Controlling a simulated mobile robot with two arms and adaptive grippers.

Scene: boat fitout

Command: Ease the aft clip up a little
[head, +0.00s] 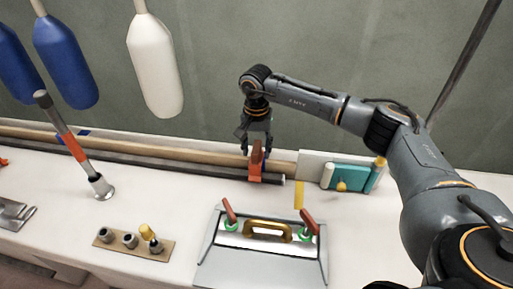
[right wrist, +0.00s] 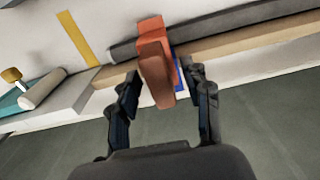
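The orange-red clip (head: 256,166), which I take to be the aft clip, sits across a dark grey rod (head: 214,172) and a wooden pole (head: 205,155) along the back of the counter. Its red-brown lever stands up. My right gripper (head: 256,146) is above it, pointing down. In the right wrist view the clip (right wrist: 151,35) reaches between the two fingers (right wrist: 162,84), which are apart with a gap on each side of the lever. A blue mark shows beside the clip. My left gripper is not in view.
A grey case (head: 222,262) with a gold handle and red levers stands in front of the clip. Right of it lie a teal block (head: 348,177) and a yellow strip (head: 299,195). A socket board (head: 122,247) and upright tool (head: 72,147) are left. Fenders (head: 155,62) hang behind.

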